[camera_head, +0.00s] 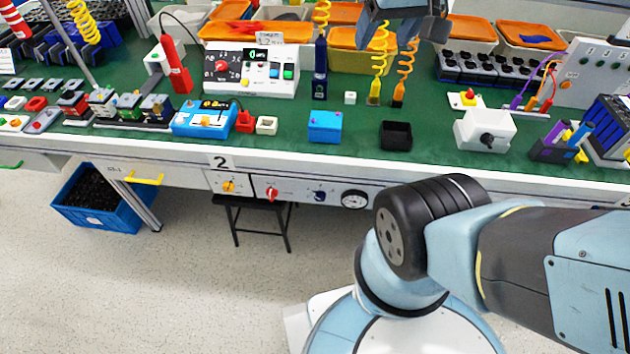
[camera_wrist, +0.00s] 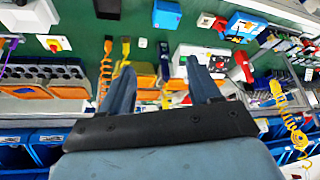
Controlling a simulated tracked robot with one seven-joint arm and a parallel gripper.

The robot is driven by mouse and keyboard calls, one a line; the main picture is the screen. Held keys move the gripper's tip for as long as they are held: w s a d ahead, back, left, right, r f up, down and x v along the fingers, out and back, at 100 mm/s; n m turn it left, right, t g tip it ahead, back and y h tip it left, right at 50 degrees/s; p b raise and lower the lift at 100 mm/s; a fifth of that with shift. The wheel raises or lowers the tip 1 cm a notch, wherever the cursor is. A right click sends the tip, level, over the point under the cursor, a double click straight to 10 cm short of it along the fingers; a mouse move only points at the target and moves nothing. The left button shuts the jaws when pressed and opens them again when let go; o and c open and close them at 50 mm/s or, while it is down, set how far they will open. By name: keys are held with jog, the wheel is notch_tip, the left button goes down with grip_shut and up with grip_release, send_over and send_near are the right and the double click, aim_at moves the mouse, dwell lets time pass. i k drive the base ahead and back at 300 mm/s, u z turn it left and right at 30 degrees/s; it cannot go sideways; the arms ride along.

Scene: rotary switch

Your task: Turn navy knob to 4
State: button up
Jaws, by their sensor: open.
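The navy knob (camera_head: 319,196) is on the white front panel under the bench edge, between a red knob (camera_head: 272,193) and a round black-and-white dial (camera_head: 355,200). It is small in the head view, and I cannot read its scale or pointer position. It does not show in the wrist view. My gripper (camera_wrist: 163,85) is open and empty, its two fingers spread apart above the bench. In the head view, my gripper (camera_head: 405,38) is at the top edge, partly cut off, well above and behind the front panel.
A yellow knob (camera_head: 229,186) sits farther left on the panel. A blue box (camera_head: 325,126), a black box (camera_head: 396,135) and a white box with a black knob (camera_head: 486,131) stand along the bench front. Coiled cords hang near my gripper. A black stool (camera_head: 258,208) stands below.

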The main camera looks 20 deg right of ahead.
aim_at(320, 196)
jog(key=u, duration=1.15)
jog(key=k, duration=1.35)
jog(key=z, duration=1.1)
jog(key=i, duration=1)
jog(key=z, duration=0.05)
